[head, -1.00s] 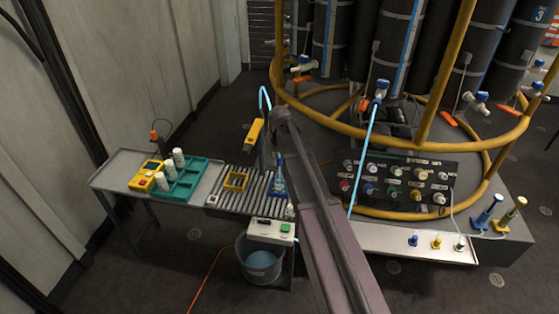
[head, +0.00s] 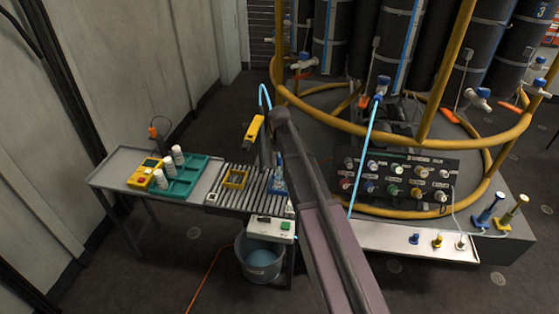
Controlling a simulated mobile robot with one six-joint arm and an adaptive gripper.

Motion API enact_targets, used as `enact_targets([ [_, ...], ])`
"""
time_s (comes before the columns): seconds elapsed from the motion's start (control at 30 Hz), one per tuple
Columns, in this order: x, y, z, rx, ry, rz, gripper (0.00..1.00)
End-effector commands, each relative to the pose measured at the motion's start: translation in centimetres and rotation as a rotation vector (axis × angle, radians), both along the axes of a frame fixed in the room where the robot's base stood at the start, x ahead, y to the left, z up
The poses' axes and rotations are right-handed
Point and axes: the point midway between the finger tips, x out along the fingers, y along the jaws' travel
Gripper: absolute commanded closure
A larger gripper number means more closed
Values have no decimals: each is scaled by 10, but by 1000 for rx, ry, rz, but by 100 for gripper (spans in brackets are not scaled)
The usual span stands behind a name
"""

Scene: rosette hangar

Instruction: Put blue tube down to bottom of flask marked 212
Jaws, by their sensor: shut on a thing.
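The blue tube (head: 263,92) shows as a bright light-blue arc at the far end of my arm. My gripper (head: 267,152) points down over the right end of the roller table, largely behind my wrist. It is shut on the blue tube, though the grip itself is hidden. A flask in a blue holder (head: 278,184) stands on the rollers just below and right of my gripper, partly covered by my arm. Its marking is unreadable, and I cannot tell whether the tube's end is inside it.
The roller table (head: 238,196) carries a yellow frame (head: 235,179). To its left are a green tray (head: 190,183) with white bottles and a yellow device (head: 146,174). A bucket (head: 262,262) stands below. A valve panel (head: 396,180) and yellow rails (head: 400,136) lie to the right.

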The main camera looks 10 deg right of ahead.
Motion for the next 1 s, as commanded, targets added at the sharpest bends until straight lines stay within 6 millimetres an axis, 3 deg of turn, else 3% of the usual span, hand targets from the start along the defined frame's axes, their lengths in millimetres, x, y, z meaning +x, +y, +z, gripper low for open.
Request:
enact_targets([
  [0.5, 0, 0, -5, 0, 0, 0, 93],
  [0.53, 0, 0, -5, 0, 0, 0, 57],
  [0.63, 0, 0, -5, 0, 0, 0, 28],
  [0.67, 0, 0, -5, 0, 0, 0, 23],
  [0.93, 0, 0, -5, 0, 0, 0, 23],
  [0.97, 0, 0, -5, 0, 0, 0, 20],
  [1.0, 0, 0, -5, 0, 0, 0, 8],
])
